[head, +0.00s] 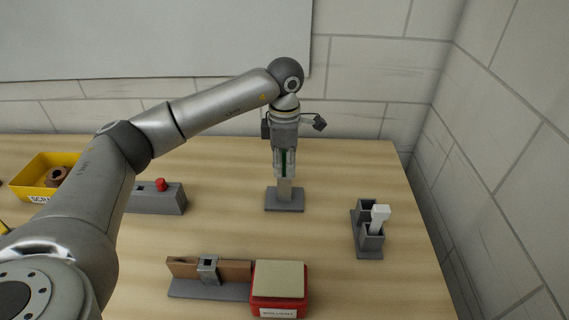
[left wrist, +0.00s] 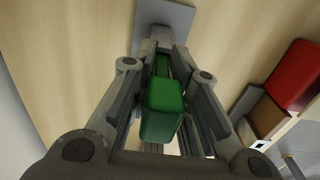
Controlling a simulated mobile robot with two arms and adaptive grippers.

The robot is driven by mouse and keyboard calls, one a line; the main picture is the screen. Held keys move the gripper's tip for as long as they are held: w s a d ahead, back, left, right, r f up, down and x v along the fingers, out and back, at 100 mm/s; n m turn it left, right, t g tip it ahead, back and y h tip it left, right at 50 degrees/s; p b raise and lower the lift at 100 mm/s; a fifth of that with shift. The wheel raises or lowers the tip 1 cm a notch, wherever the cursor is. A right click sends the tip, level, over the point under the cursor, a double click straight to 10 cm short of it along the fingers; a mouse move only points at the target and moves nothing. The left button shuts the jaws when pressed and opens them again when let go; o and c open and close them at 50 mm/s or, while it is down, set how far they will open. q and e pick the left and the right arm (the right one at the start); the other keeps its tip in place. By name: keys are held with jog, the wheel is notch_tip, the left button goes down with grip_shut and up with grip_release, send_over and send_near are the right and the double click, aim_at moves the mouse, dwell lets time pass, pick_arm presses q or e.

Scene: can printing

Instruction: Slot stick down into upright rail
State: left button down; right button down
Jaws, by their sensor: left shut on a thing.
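The green stick (left wrist: 163,110) is between the fingers of my left gripper (head: 284,172), which is shut on it. A thin green strip of the stick (head: 283,160) shows between the fingers in the head view. The gripper points straight down over the upright rail (head: 285,190), a grey post on a flat grey base (head: 284,206). In the left wrist view the base (left wrist: 165,14) lies beyond the fingertips, in line with the stick. The fingers hide the rail's top, so I cannot tell whether the stick's lower end is inside it. My right gripper is not in view.
A grey block with a red button (head: 161,184) stands left of the rail, with a yellow bin (head: 29,178) farther left. In front are a wooden bar in a grey stand (head: 236,270) and a red box (head: 262,300). A grey holder (head: 368,252) with a white piece (head: 380,214) stands right.

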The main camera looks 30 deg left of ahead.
pick_arm(q)
jog(key=shift+f, duration=0.25)
jog(key=c, duration=1.4)
grip_release()
jog(key=shift+o, duration=0.6)
jog(key=shift+f, duration=0.1)
notch_tip(320, 180, up, 12)
